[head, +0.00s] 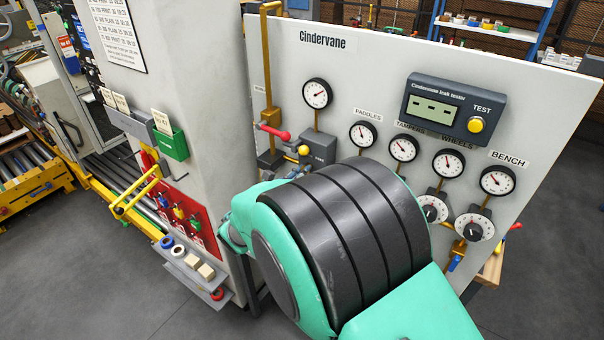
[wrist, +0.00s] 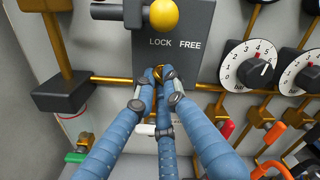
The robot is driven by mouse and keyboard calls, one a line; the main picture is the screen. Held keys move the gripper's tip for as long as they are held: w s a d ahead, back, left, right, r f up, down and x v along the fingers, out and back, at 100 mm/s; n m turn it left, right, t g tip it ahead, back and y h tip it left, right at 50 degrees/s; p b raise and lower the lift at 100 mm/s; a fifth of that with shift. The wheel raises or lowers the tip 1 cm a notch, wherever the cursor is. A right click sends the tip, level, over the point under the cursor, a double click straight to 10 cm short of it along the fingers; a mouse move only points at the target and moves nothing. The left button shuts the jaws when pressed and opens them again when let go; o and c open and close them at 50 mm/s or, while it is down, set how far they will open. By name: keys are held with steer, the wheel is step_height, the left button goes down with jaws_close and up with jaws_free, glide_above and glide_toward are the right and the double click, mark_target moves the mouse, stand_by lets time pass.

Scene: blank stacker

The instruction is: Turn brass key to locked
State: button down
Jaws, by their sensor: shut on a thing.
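The brass key (wrist: 158,72) shows between my fingertips in the wrist view, just under the words LOCK and FREE on a dark grey box (wrist: 190,62). My gripper (wrist: 158,88) has blue fingers with grey tips and is shut on the key. The fingers cover most of the key, so I cannot tell which word it points to. In the head view the dark box (head: 319,146) shows on the Cindervane panel, partly behind my arm. The key and my gripper are hidden there.
A yellow ball knob (wrist: 164,15) sits on the box just above my fingers. Numbered dials (wrist: 252,66) and brass pipes are at the right. Red and orange handles (wrist: 271,138) are below them. A red-handled valve (head: 274,132) is left of the box.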

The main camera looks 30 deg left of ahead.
steer(key=shift+m+b, duration=1.9)
steer(key=shift+m, duration=2.8)
steer(key=c, duration=1.8)
jaws_free()
steer(key=shift+r, duration=0.1)
steer(key=shift+s, duration=0.15)
steer(key=s, duration=1.1)
steer(key=shift+s, duration=0.35)
